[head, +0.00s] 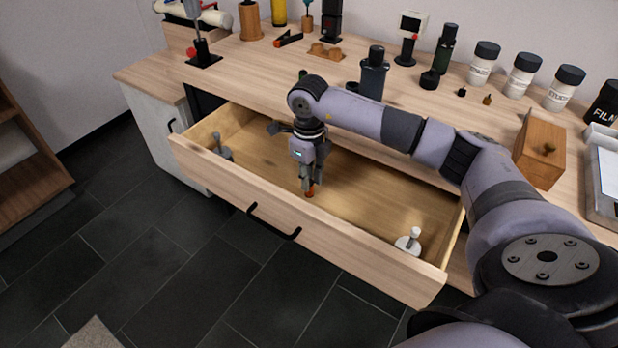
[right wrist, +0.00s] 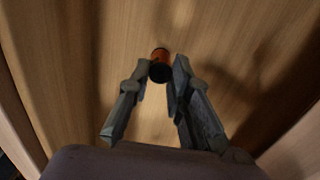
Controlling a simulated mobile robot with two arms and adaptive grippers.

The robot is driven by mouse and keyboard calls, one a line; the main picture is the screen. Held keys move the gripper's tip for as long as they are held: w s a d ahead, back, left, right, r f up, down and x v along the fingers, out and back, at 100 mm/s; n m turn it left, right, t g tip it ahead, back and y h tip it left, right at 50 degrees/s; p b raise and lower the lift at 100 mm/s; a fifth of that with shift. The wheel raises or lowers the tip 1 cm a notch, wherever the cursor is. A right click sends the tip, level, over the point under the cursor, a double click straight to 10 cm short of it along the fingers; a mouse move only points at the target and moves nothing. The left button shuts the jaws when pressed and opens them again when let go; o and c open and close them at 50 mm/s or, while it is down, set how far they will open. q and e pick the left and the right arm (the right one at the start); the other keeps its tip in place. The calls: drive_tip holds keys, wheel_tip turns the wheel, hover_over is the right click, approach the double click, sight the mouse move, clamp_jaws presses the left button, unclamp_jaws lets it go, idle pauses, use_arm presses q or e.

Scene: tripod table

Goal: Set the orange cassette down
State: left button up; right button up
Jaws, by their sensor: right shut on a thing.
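The orange cassette (head: 309,194) is a small orange cylinder with a dark end. It shows between the fingertips of my right gripper (head: 307,186), which points down into the open wooden drawer (head: 375,195). In the right wrist view the orange cassette (right wrist: 160,55) sits between the two grey fingertips (right wrist: 161,74) over the drawer's wood floor. The gripper is shut on it. I cannot tell whether the cassette touches the drawer floor. My left gripper is not in view.
A white stemmed item (head: 409,241) stands in the drawer's right front corner and a grey item (head: 221,148) at its left end. The drawer's middle floor is bare. Bottles, several white jars (head: 484,64) and a wooden box (head: 538,150) stand on the worktop (head: 260,78) behind.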

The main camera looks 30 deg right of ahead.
drive_tip(key=shift+f, duration=0.2)
drive_tip(key=o, duration=0.7)
drive_tip(key=shift+o, duration=1.1)
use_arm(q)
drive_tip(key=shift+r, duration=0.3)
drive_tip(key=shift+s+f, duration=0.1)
use_arm(e)
drive_tip(key=shift+r, duration=0.15)
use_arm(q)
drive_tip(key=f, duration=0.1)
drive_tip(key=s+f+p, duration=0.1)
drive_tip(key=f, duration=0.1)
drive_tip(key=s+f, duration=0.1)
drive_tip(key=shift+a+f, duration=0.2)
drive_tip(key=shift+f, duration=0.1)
use_arm(e)
wheel_tip(320, 180, up, 12)
drive_tip(key=shift+a, duration=0.1)
